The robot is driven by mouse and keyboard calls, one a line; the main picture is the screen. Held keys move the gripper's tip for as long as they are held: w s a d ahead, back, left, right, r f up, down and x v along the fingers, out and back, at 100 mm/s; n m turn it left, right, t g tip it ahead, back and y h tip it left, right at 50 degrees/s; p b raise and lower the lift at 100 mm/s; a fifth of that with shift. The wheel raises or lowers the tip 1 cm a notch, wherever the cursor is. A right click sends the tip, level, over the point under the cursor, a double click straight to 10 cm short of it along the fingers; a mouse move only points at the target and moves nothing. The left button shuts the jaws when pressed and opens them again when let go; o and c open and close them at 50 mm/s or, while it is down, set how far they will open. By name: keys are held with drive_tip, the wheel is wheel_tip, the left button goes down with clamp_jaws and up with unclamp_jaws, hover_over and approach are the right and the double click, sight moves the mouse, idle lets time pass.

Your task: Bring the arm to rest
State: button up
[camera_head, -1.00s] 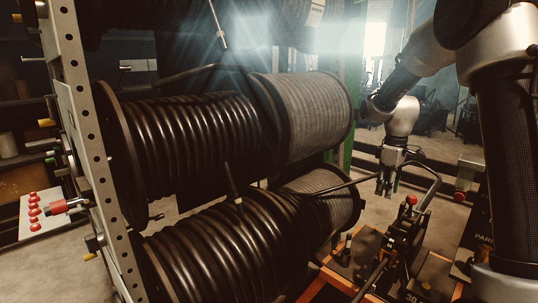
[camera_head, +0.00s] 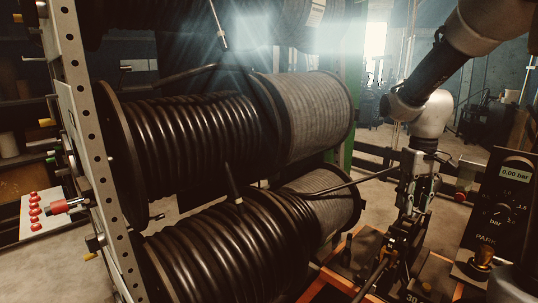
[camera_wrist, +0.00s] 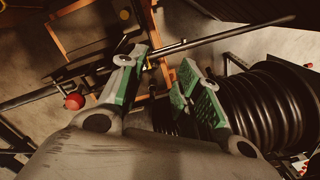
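My gripper (camera_head: 412,205) hangs at the right of the head view, pointing down, and overlaps the upper part of the crimper (camera_head: 402,250). In the wrist view my gripper (camera_wrist: 160,75) has its two green-padded fingers apart, with nothing seen held between them. A thin dark hose (camera_wrist: 225,37) crosses past the fingertips there; whether it touches them I cannot tell. My forearm slopes down from the upper right of the head view. The crimper's red knob (camera_wrist: 74,101) shows left of the fingers in the wrist view; my gripper hides part of the crimper in the head view.
A rack with large hose reels (camera_head: 190,140) fills the left and middle. A hose end (camera_head: 360,181) reaches from the lower reel toward the crimper. A control panel with a gauge (camera_head: 502,212) reading 0.00 bar stands at right. Red buttons (camera_head: 35,210) are at far left.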

drive_tip(key=s+r+m+t, duration=0.1)
drive_tip(key=s+r, duration=0.3)
drive_tip(key=s, duration=0.5)
drive_tip(key=s+r+m+t, duration=0.1)
drive_tip(key=s+r+t, duration=0.3)
drive_tip(key=s, duration=0.5)
drive_tip(key=shift+a+r, duration=0.15)
drive_tip(key=shift+r, duration=0.5)
drive_tip(key=shift+c, duration=0.4)
